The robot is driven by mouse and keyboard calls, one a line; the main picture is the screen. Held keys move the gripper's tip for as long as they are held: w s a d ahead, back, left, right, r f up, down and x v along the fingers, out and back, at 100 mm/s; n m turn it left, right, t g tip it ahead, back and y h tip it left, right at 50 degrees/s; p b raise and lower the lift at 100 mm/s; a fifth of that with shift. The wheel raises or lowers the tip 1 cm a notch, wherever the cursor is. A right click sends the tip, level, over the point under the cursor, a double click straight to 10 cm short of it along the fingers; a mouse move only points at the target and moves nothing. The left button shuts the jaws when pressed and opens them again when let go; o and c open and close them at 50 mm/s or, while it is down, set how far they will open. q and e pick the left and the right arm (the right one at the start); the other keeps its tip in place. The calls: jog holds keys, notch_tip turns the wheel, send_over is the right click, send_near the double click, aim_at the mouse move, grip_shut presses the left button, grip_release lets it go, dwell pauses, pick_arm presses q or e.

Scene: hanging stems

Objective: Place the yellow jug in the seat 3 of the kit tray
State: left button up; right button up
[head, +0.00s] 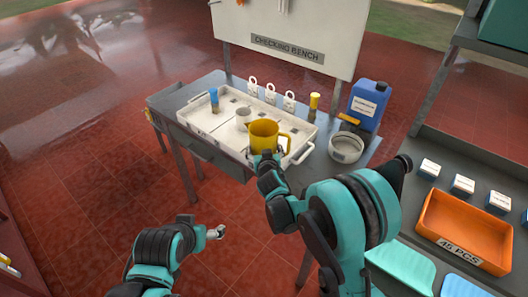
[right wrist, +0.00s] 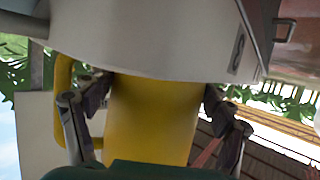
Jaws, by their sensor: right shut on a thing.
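The yellow jug (head: 264,134) is upright, its handle toward the right in the head view, at the near right part of the kit tray (head: 200,128). I cannot tell whether it touches the tray floor. My right gripper (head: 266,157) is shut on the jug from the near side. In the right wrist view the jug (right wrist: 150,122) stands between the two fingers (right wrist: 155,100), its handle at the left. A pale surface with a dark mark covers its upper end there. The seat under the jug is hidden. My left gripper (head: 216,232) is empty, away from the bench; its opening is unclear.
The tray also holds a blue-topped item (head: 214,98) and a pale cup (head: 243,117). White numbered tags (head: 270,93) line its back. A yellow cylinder (head: 314,102), a blue canister (head: 368,104) and a round white bowl (head: 346,147) stand at right. An orange bin (head: 465,222) sits on another bench.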

jog(key=o, duration=1.2)
jog(key=shift+c, duration=0.2)
